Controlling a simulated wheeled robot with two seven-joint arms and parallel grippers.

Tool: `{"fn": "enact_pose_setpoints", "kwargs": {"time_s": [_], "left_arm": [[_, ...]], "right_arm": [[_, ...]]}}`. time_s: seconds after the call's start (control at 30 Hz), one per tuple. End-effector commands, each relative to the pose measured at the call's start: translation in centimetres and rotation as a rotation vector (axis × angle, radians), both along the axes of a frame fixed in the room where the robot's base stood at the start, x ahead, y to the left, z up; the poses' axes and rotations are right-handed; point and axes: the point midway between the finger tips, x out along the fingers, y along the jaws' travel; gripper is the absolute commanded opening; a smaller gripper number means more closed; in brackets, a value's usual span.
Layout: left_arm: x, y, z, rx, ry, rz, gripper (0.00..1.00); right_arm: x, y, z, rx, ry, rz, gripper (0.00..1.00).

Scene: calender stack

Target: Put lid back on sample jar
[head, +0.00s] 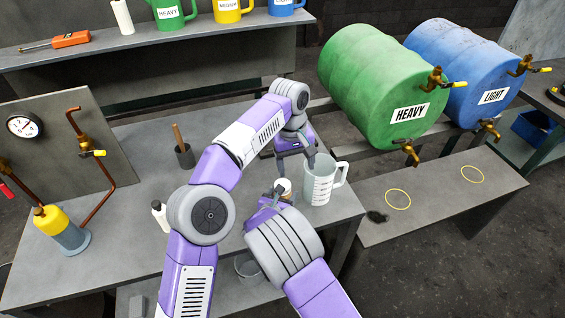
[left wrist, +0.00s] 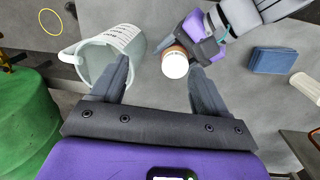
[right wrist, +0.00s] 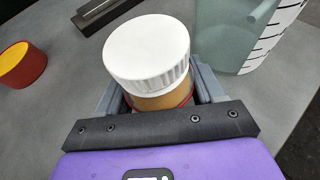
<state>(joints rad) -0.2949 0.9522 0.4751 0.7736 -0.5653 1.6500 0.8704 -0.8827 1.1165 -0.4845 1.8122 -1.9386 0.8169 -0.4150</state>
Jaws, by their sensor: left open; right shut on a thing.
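The sample jar has an amber body (right wrist: 165,98) and a white lid (right wrist: 147,52) on its mouth. I cannot tell whether the lid is fully seated. My right gripper (right wrist: 155,95) is shut around the jar body, with the lid above the fingers. The jar (head: 284,187) shows small in the head view, beside the measuring jug. My left gripper (head: 296,167) is open and empty above it. In the left wrist view the white lid (left wrist: 175,64) lies between the open fingertips (left wrist: 160,68), with no clear contact; the right gripper (left wrist: 205,42) is beside it.
The clear measuring jug (head: 321,184) stands close right of the jar. A white bottle (head: 160,216) and a dark pot with a wooden handle (head: 184,154) stand to the left. A red container with a yellow top (right wrist: 22,65) is near the jar.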

Motion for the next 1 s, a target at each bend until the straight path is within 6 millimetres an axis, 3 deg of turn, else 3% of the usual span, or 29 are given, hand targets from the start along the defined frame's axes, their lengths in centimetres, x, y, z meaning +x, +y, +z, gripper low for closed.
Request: {"fn": "enact_pose_setpoints", "kwargs": {"time_s": [0.7, 1.0], "left_arm": [[2.3, 2.6, -2.3, 0.094, 0.080, 1.503, 0.75], [2.9, 3.4, -2.7, 0.098, 0.084, 1.944, 0.75]], "right_arm": [[0.0, 0.0, 0.0, 0.000, -0.001, 0.000, 0.00], [0.0, 0.0, 0.0, 0.000, -0.001, 0.000, 0.00]]}}
